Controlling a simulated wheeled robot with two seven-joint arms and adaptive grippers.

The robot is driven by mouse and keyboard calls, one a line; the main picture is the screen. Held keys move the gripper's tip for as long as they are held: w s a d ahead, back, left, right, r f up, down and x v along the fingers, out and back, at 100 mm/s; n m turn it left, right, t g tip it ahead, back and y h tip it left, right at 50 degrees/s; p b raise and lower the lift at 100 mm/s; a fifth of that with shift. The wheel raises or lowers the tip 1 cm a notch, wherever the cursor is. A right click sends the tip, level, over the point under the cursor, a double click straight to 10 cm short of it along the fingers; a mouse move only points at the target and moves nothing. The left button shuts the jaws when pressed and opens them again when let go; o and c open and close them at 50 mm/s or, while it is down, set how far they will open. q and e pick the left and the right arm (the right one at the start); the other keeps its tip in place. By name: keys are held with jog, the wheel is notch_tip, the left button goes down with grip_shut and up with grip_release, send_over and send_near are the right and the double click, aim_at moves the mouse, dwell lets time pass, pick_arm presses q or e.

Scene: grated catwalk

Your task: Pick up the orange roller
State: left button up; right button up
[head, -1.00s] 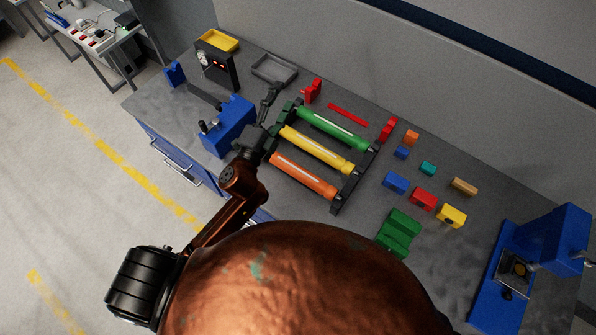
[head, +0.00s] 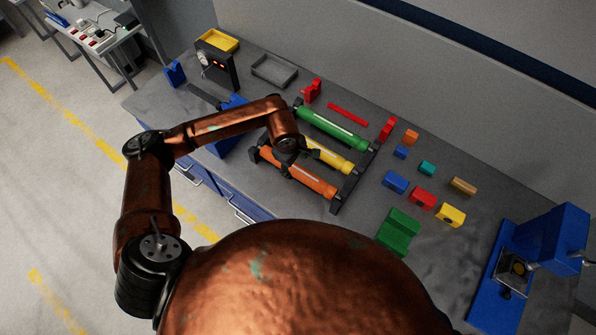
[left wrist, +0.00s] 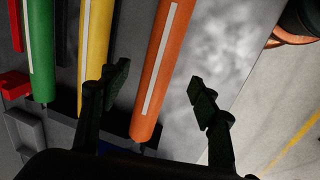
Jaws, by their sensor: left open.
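The orange roller (head: 308,180) lies in a dark rack (head: 349,190) on the grey workbench, nearest the front edge. A yellow roller (head: 330,155) and a green roller (head: 325,125) lie parallel behind it. My left gripper (left wrist: 158,78) is open and empty. In the head view its wrist hangs over the rack and hides its fingers and part of the yellow roller. In the left wrist view the orange roller (left wrist: 148,115) runs between the two spread fingers, nearer the left one. I cannot tell the remaining height. My right gripper is not in view.
Blue, red and yellow blocks (head: 451,215) and a green stepped block (head: 398,232) lie right of the rack. A blue vise (head: 212,148) is partly hidden behind my left arm. A grey tray (head: 275,70) stands at the back. A blue press (head: 550,240) stands far right.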

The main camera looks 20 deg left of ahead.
aim_at(297, 169)
pick_arm(q)
jog(key=f+p, duration=0.1)
jog(key=f, duration=0.2)
jog(key=w+f+p, duration=0.1)
jog(key=f, duration=0.3)
jog(key=shift+w, duration=0.2)
jog(key=shift+f, duration=0.25)
jog(key=shift+c, duration=0.2)
jog(key=c, duration=1.4)
grip_shut()
jog(key=shift+r, duration=0.1)
